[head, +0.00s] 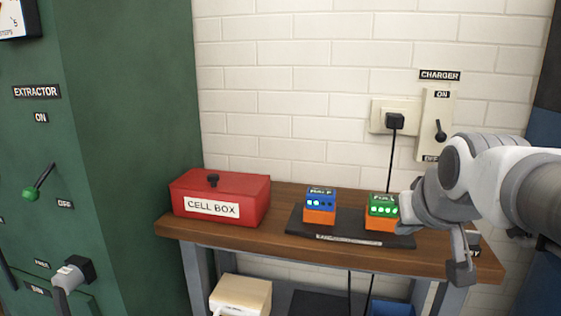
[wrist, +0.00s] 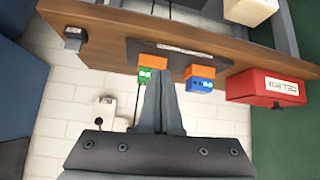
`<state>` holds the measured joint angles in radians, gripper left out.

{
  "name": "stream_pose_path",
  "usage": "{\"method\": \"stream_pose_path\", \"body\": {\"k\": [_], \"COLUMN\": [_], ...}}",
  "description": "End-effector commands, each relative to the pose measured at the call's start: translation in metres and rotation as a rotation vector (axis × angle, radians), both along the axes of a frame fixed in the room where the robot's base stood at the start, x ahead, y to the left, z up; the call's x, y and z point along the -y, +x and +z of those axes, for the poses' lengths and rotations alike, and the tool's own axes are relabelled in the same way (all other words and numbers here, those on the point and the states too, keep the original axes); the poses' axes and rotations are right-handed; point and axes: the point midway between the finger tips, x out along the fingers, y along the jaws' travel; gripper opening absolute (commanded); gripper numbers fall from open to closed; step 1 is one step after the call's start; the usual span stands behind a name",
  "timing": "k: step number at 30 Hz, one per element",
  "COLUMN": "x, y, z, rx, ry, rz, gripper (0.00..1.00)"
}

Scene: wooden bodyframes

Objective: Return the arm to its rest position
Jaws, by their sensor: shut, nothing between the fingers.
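My arm reaches in from the right edge of the head view, in front of the table's right part. My gripper (head: 410,208) is near the green-topped cell (head: 383,209) and hides part of it. In the wrist view, which is upside down, my gripper's fingers (wrist: 160,88) are together with nothing between them. They overlap the gap between the green-and-orange cell (wrist: 145,75) and the blue-and-orange cell (wrist: 203,85). The picture does not show whether they touch anything.
The cells stand on a black charger plate (head: 340,233) on the wooden table (head: 270,235). A red cell box (head: 222,187) with its lid on stands left. A charger switch (head: 438,120) and plugged cable (head: 395,121) are on the wall. A green extractor cabinet (head: 120,130) stands left.

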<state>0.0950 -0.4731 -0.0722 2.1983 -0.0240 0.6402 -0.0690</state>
Motion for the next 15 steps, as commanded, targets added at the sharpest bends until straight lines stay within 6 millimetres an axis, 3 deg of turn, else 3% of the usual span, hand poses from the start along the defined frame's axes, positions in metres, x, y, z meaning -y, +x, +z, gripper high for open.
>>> {"method": "stream_pose_path", "body": {"k": [3, 9, 10, 11, 15], "x": [-0.034, -0.066, -0.069, -0.067, -0.067], "y": [-0.053, -0.132, -0.141, -0.136, -0.134], "z": [-0.037, -0.094, -0.097, -0.077, -0.046], "rx": [-0.106, -0.272, -0.291, -0.285, -0.284], "ry": [0.032, 0.052, 0.053, 0.054, 0.054], "rz": [0.049, 0.102, 0.106, 0.102, 0.100], "gripper": [0.00, 0.00, 0.00, 0.00, 0.00]}}
